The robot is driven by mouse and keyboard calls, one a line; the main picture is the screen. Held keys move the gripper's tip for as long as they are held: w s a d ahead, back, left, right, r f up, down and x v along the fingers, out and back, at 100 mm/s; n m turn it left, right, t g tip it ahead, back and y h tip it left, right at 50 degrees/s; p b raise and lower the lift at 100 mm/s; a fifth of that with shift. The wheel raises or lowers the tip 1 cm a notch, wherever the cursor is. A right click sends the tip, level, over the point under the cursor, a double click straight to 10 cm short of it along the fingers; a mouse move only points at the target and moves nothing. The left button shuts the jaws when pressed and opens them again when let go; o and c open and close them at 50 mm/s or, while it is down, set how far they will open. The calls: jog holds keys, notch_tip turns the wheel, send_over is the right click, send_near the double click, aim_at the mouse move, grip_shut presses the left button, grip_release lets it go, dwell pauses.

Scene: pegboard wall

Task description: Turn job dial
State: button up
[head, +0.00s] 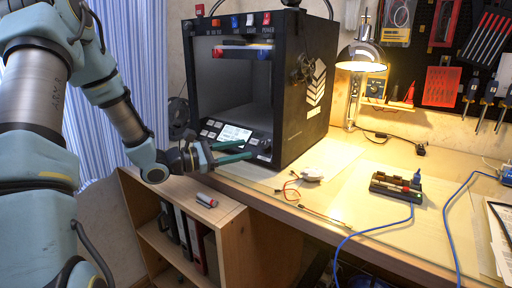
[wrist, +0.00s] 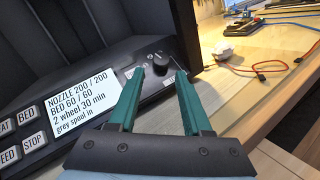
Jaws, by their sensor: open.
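The job dial (wrist: 160,58) is a small dark round knob on the printer's front panel, right of the lit screen (wrist: 84,108). In the wrist view it sits just beyond and between the tips of my gripper (wrist: 160,82). My gripper has two green fingers, apart and empty, pointing at the knob. In the head view my gripper (head: 246,155) is in front of the printer's lower right panel, near the knob (head: 264,146). I cannot tell whether the fingertips touch the panel. The screen reads nozzle 200/200, bed 60/60, 2 wheel 30 min, grey spool in.
The black printer (head: 308,100) stands on the wooden desk (head: 330,205). Panel buttons (wrist: 34,140) lie left of the screen. A white device (head: 312,174) with red wires lies to the right. A low shelf (head: 190,189) with a small red-and-grey cylinder (head: 207,200) is below my gripper.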

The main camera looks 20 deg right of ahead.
aim_at(264, 146)
jog(key=d, duration=0.6)
jog(key=shift+s, duration=0.1)
grip_shut()
dwell(0.3)
